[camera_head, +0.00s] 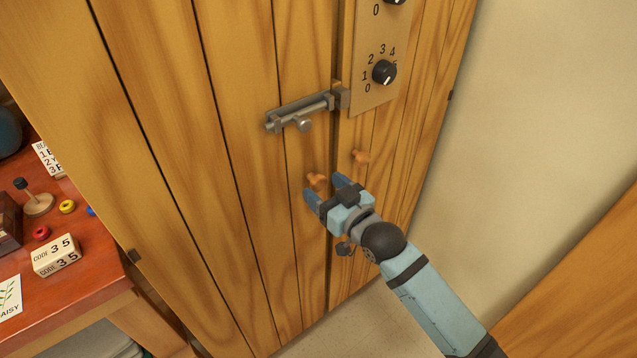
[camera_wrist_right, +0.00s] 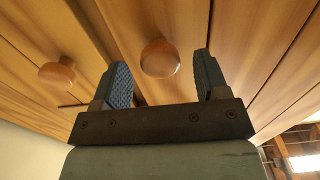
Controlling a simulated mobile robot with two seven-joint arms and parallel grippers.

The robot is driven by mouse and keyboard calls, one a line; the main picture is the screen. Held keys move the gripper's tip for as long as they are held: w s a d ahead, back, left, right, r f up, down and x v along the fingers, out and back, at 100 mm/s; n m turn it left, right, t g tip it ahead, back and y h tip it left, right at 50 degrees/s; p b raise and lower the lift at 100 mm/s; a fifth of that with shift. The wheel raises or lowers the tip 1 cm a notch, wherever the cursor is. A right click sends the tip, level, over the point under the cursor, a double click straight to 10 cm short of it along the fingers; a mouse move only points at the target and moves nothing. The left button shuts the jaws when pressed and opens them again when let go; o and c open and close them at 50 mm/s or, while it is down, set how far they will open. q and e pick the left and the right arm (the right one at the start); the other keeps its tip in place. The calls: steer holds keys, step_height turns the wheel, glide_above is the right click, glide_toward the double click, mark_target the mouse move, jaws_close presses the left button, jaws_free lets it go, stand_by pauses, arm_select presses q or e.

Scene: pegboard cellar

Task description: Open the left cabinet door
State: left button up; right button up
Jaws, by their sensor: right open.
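The left cabinet door (camera_head: 235,150) is wooden and looks shut against the right door (camera_head: 400,140). Its round wooden knob (camera_head: 317,181) is near the seam; the right door's knob (camera_head: 361,157) is beside it. My right gripper (camera_head: 324,189) is open at the left knob. In the wrist view that knob (camera_wrist_right: 160,58) shows between the fingertips (camera_wrist_right: 163,75), apart from both, with the other knob (camera_wrist_right: 57,73) outside to the left. A metal sliding bolt (camera_head: 300,111) sits above on the left door, its end at a catch (camera_head: 342,96) on the right; I cannot tell whether it engages.
A panel with black dials (camera_head: 384,72) and numbers is on the right door. A red-topped table (camera_head: 85,265) at the left holds a code block (camera_head: 57,256) and small objects. A pale wall (camera_head: 540,110) is at the right. Pale floor shows below.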

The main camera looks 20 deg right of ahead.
steer(key=shift+x, duration=1.25)
jaws_close()
steer(key=shift+s+d, duration=0.1)
